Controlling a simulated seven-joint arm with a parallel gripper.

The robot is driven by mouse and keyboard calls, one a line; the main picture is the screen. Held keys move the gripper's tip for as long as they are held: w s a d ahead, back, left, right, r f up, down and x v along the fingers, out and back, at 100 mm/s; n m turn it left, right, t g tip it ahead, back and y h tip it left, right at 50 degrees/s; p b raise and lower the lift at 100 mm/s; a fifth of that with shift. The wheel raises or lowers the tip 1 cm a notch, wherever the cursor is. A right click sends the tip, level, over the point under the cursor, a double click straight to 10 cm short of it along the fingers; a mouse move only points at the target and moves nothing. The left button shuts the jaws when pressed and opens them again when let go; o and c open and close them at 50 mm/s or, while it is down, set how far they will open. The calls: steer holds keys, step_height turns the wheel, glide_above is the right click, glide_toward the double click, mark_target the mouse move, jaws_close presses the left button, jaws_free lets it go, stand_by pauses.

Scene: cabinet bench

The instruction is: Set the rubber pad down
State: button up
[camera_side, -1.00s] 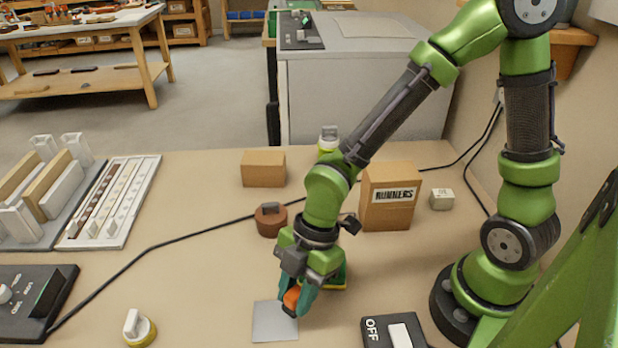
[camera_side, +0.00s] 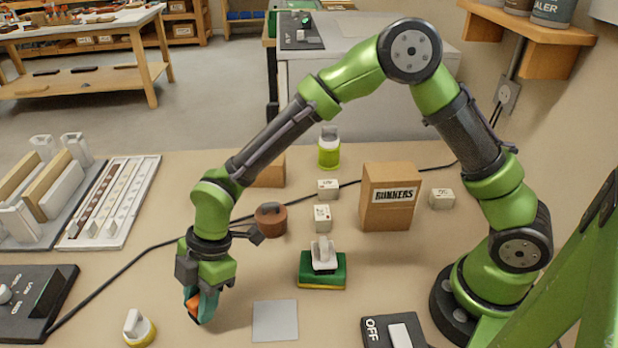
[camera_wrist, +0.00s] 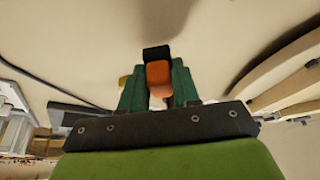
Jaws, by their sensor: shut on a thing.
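My gripper (camera_side: 201,308) is low over the left-middle of the bench, fingers pointing down, left of a flat grey square (camera_side: 275,321). Its teal fingers are shut on a small orange piece (camera_side: 192,302), which I take for the rubber pad. In the wrist view the piece between the fingertips (camera_wrist: 158,88) shows an orange face (camera_wrist: 158,74) and a black end (camera_wrist: 156,52). The fingers hide part of it. I cannot tell whether it touches the bench. The grey square lies bare.
A yellow-based white knob (camera_side: 139,328) stands close left of my gripper. A green-and-yellow block with a white handle (camera_side: 322,265), a brown round pot (camera_side: 271,220) and a labelled carton (camera_side: 390,195) stand behind. A black cable (camera_side: 150,249) crosses the bench. A dark switch panel (camera_side: 30,300) lies far left.

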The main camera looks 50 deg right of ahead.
step_height(320, 180, down, 3)
steer(key=shift+s+d+f, duration=0.1)
steer(key=shift+f, duration=0.1)
steer(key=o, duration=1)
steer(key=shift+o, duration=0.2)
steer(key=v, duration=1.2)
steer(key=s+d+r+m+t+h, duration=0.1)
steer(key=s+d+r+m+t, duration=0.2)
steer(key=s+d+r+m, duration=0.3)
steer(key=s+d+r+m+t+h, duration=0.1)
steer(key=s+d+r+m+t, duration=0.3)
steer(key=d+m, duration=1.2)
steer(key=s+d+r, duration=0.2)
steer(key=d, duration=0.1)
steer(key=shift+s+r+h, duration=0.25)
steer(key=shift+s+h, duration=0.05)
